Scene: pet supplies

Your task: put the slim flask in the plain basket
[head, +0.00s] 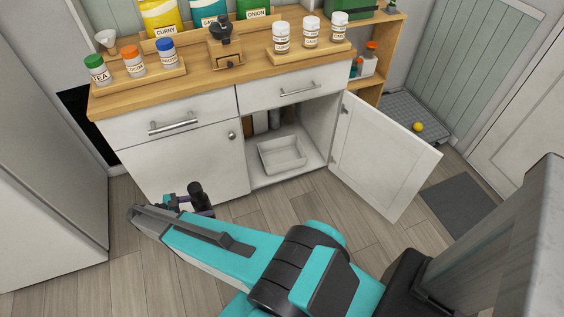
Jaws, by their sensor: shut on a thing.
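My gripper (186,203) is at the end of my teal arm, low in front of the left cabinet door. It is small here and partly hidden by my arm. It is shut on a dark, slim, upright thing that looks like the slim flask (197,194). A plain white open basket (283,160) sits on the floor of the open cabinet, to the right of and beyond my gripper. Its visible inside looks empty. The held flask is outside the cabinet, apart from the basket.
The right cabinet door (385,158) stands open toward the room. Several bottles (274,119) stand behind the basket inside. The left door (185,163) is shut. Labelled jars and a grinder (226,45) stand on the wooden counter (208,76). The floor before the cabinet is clear.

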